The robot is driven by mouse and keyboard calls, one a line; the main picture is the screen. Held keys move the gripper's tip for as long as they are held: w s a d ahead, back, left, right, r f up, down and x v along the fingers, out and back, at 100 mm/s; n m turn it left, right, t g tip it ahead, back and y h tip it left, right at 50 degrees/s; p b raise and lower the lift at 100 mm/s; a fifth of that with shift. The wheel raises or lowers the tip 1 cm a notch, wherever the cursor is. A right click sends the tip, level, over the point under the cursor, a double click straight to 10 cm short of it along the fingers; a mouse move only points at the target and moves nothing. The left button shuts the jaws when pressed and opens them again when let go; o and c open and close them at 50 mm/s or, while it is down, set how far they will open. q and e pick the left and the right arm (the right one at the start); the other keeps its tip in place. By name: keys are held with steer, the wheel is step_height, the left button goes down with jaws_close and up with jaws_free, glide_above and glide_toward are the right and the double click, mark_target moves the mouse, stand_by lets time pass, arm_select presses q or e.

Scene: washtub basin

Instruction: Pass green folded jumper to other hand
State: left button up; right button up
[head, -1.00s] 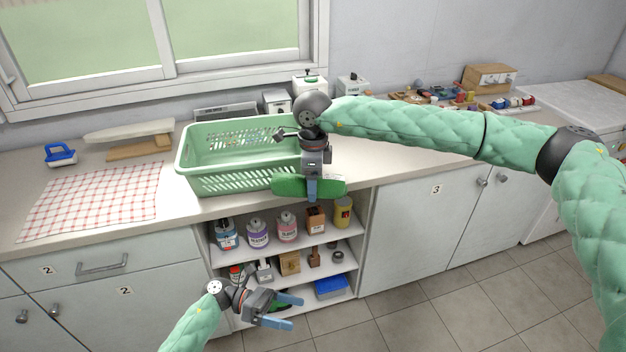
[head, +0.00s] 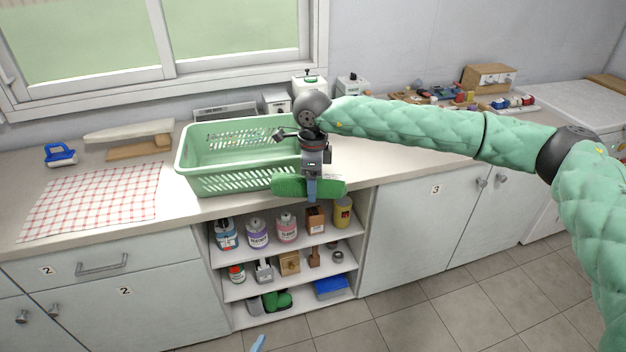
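The green folded jumper (head: 289,186) is a flat green bundle in front of the counter's front edge, by the basket's right corner. My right gripper (head: 312,188) points down and is shut on the jumper's middle, with green showing on both sides of the finger. Only a blue fingertip of my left gripper (head: 258,343) shows at the bottom edge of the head view. The rest of it is out of the picture, so its opening is hidden. It is well below the jumper and apart from it.
A green laundry basket (head: 230,180) stands on the counter just left of the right gripper. Below are open shelves (head: 240,290) with bottles, boxes and a green item. A checked cloth (head: 95,200) lies at left. Floor space in front of the cabinets is clear.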

arm_select(q)
steer(key=a+f+n+g+y, duration=0.4)
steer(key=f+n, duration=0.2)
steer(key=s+a+f+n+g, duration=0.1)
steer(key=s+f+n+g, duration=0.3)
steer(key=s, duration=0.3)
steer(key=s+f+n+g+y, duration=0.1)
steer(key=s+f+n+g, duration=0.3)
steer(key=s+f+g, duration=0.2)
steer(key=shift+s+a+n+g, duration=0.3)
steer(key=shift+s+a+g, duration=0.1)
steer(key=shift+s, duration=0.55)
